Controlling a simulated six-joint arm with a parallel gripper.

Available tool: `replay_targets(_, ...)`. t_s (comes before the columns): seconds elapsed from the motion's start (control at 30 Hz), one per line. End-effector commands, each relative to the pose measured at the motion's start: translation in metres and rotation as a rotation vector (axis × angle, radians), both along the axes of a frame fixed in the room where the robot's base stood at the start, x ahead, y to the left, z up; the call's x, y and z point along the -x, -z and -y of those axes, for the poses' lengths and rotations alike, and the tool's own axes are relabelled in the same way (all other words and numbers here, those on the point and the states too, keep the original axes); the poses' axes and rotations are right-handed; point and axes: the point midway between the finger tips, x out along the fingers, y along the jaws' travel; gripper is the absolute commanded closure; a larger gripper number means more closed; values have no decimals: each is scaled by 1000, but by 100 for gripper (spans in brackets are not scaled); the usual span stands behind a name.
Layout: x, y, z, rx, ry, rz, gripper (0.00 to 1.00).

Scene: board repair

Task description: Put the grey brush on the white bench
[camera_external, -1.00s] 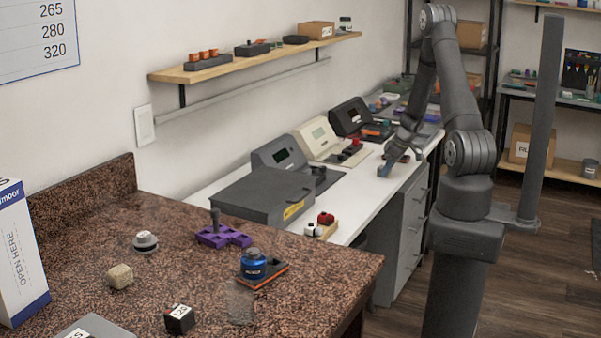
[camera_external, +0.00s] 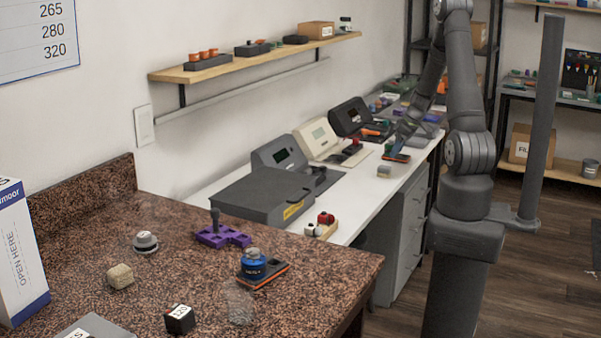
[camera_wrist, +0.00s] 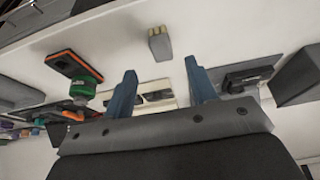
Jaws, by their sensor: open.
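The grey brush (camera_wrist: 160,43), a small grey block with pale bristle tufts, lies on the white bench (camera_wrist: 215,35) in the wrist view. In the external view the brush (camera_external: 384,171) sits by itself on the white bench (camera_external: 352,190). My gripper (camera_wrist: 159,68) is open, with its two blue fingers apart and nothing between them. The brush lies beyond the fingertips, apart from them. In the external view my gripper hangs over the bench farther back than the brush; its fingertips are hard to make out there.
A black orange-edged tray (camera_wrist: 73,65) with a green jar (camera_wrist: 82,88) lies close to the brush. Machines with displays (camera_external: 317,140) line the wall side. A dark grey case (camera_external: 262,194) stands nearer. The granite counter (camera_external: 205,285) holds several small items.

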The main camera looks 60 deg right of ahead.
Motion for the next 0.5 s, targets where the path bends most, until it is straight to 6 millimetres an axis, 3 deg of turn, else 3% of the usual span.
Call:
replay_targets(0.2, 10, -25, 0, 2, 1, 1, 48)
replay_targets(0.5, 13, -31, 0, 0, 0, -1, 48)
